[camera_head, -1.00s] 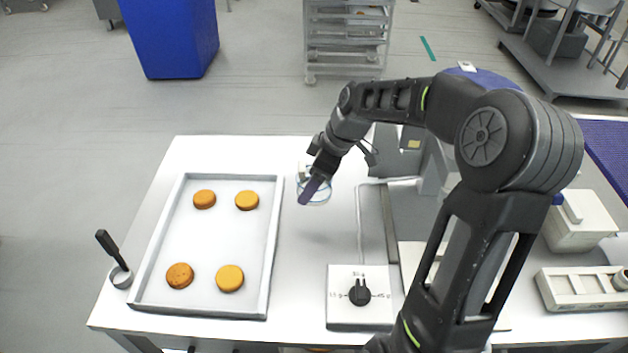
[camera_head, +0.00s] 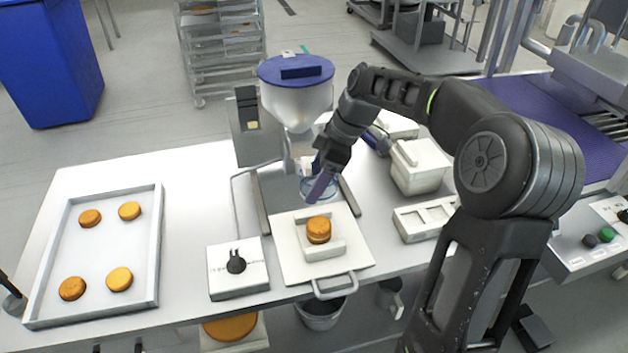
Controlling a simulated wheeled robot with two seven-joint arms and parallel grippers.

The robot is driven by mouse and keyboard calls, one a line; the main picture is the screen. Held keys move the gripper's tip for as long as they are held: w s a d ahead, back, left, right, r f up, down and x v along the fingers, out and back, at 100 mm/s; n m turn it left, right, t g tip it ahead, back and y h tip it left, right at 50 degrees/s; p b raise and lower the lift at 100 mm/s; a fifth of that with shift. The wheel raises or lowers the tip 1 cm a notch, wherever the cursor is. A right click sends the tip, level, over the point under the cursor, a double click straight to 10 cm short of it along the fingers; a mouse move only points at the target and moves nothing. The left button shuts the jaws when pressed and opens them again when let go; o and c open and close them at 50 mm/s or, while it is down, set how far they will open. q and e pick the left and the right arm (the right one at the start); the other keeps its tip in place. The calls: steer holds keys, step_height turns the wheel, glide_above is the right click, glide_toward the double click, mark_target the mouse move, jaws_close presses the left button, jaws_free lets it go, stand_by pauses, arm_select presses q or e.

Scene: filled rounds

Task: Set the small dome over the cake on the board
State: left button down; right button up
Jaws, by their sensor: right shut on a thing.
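The small clear dome (camera_head: 305,187) is in my right gripper (camera_head: 320,180), which is shut on it; the purple finger hides part of it. The cake (camera_head: 319,230), an orange-brown round that looks stacked, sits in a small white holder on the white board (camera_head: 290,248) at the table's front edge. In the picture, the dome is just above and beyond the cake, apart from it. The dome's exact height is hard to tell. My left gripper is not in view.
A filling machine with a blue-lidded hopper (camera_head: 298,105) stands behind the dome. A dial box (camera_head: 238,280) is left of the board. A tray (camera_head: 153,255) with several cakes lies at left. A white divided tray (camera_head: 425,222) and a white box (camera_head: 418,165) are at right.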

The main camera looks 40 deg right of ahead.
steer(key=shift+s+a+f+b, duration=0.1)
steer(key=shift+s+f+b, duration=0.15)
steer(key=shift+f+b, duration=0.4)
steer(key=shift+f, duration=0.1)
stand_by(0.3)
steer(key=p, duration=0.4)
steer(key=shift+p, duration=0.3)
steer(key=shift+f, duration=0.15)
